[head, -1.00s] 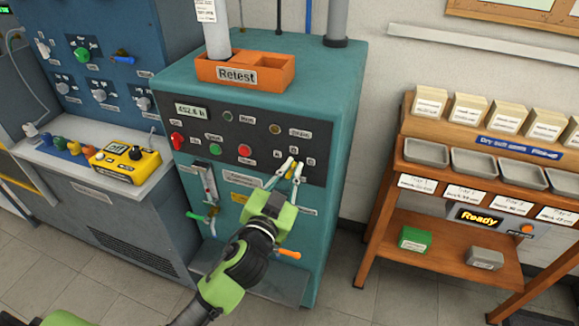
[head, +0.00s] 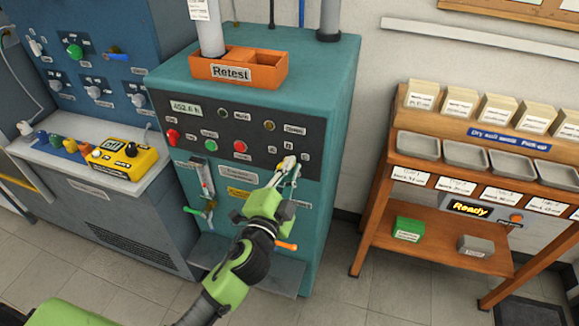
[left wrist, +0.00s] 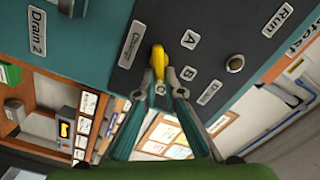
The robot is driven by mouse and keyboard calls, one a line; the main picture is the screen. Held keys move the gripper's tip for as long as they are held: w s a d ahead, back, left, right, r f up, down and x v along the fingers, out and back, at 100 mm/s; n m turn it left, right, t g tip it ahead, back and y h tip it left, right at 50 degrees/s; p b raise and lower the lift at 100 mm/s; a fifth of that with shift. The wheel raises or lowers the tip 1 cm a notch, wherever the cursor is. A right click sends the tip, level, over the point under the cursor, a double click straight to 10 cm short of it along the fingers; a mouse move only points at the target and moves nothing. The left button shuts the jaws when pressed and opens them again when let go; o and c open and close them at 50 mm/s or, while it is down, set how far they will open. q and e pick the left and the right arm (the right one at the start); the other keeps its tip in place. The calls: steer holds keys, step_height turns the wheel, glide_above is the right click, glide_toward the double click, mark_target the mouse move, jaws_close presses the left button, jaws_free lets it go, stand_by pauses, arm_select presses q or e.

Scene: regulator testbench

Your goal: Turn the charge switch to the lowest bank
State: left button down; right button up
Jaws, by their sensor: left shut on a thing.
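The charge switch is a small yellow lever on the dark control panel of the teal test cabinet. It shows in the left wrist view (left wrist: 159,48), with labels A (left wrist: 190,39) and B (left wrist: 188,73) beside it and a third small label near the lower right. My left gripper (head: 286,168) reaches up to the panel's right end; in the left wrist view its two fingertips (left wrist: 161,84) are shut on the yellow lever. The fingers and arm partly hide the switch in the head view. My right gripper is not in view.
The teal cabinet (head: 330,110) carries an orange Retest bin (head: 205,72) on top. Red and green buttons sit left on the panel, and an orange handle (head: 286,246) is below my gripper. A wooden rack (head: 385,205) with trays stands right, beyond open floor.

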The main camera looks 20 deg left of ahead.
arm_select(q)
steer(key=shift+r, duration=0.1)
stand_by(0.4)
steer(key=c, duration=2.2)
jaws_free()
steer(key=shift+c, duration=0.2)
steer(key=shift+o, duration=0.5)
steer(key=shift+w, duration=0.15)
steer(key=s, duration=1.2)
steer(key=shift+a, duration=0.2)
